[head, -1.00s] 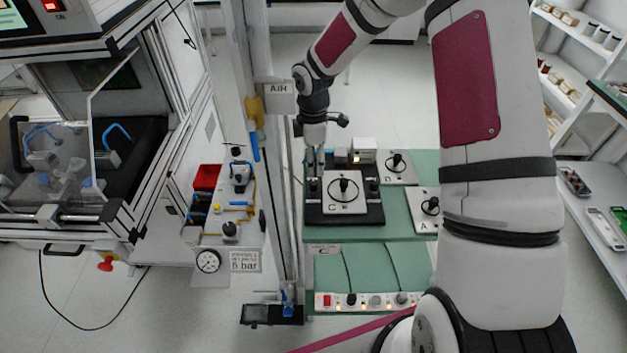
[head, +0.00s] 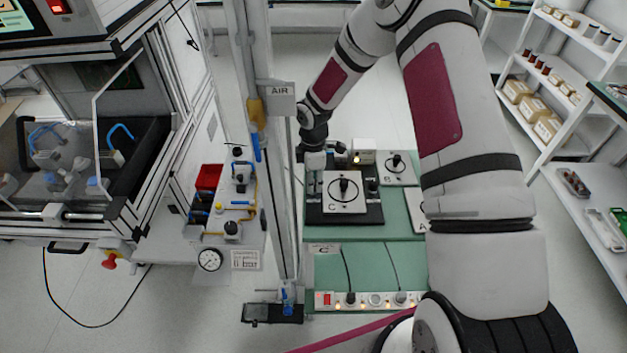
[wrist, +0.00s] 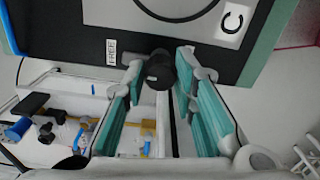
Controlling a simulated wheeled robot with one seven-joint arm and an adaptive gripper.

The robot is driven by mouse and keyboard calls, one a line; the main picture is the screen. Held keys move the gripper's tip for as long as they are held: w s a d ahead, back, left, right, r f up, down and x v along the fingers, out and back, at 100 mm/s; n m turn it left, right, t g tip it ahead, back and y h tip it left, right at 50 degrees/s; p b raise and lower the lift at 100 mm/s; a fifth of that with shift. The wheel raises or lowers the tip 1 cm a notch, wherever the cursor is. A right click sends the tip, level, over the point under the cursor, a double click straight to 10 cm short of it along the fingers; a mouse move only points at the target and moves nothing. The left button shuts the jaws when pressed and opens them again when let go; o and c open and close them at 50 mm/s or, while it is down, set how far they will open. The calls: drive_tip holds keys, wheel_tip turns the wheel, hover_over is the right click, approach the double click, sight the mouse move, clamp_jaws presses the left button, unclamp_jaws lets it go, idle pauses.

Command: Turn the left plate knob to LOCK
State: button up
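The black left plate knob (wrist: 160,70) sits at the edge of a dark base plate (wrist: 120,15), beside a small label reading FREE (wrist: 111,52). My gripper (wrist: 162,66) is open, with one teal-padded finger on each side of the knob. Gaps show beside the knob, and I cannot tell whether either finger touches it. In the head view my gripper (head: 314,182) points down at the left edge of the dark plate (head: 345,219) that carries the white panel C (head: 334,206). There the left knob is mostly hidden by my fingers. A right knob (head: 373,186) stands across the panel.
Panels B (head: 396,168) and A (head: 418,222) lie to the right on the green bench (head: 400,226). A white box (head: 363,146) stands behind. The AIR post (head: 279,200) rises close on the left. A power strip (head: 366,299) lies in front.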

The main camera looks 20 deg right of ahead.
clamp_jaws()
drive_tip(key=shift+m, duration=0.3)
drive_tip(key=m+b, duration=0.1)
drive_tip(key=m, duration=0.2)
drive_tip(key=shift+m, duration=0.3)
drive_tip(key=m+b, duration=0.1)
drive_tip(key=m, duration=0.3)
drive_tip(key=shift+m, duration=0.3)
drive_tip(key=m+b, duration=0.1)
drive_tip(key=m, duration=0.3)
drive_tip(key=shift+m, duration=0.3)
drive_tip(key=shift+m+b, duration=0.35)
drive_tip(key=shift+m, duration=1.85)
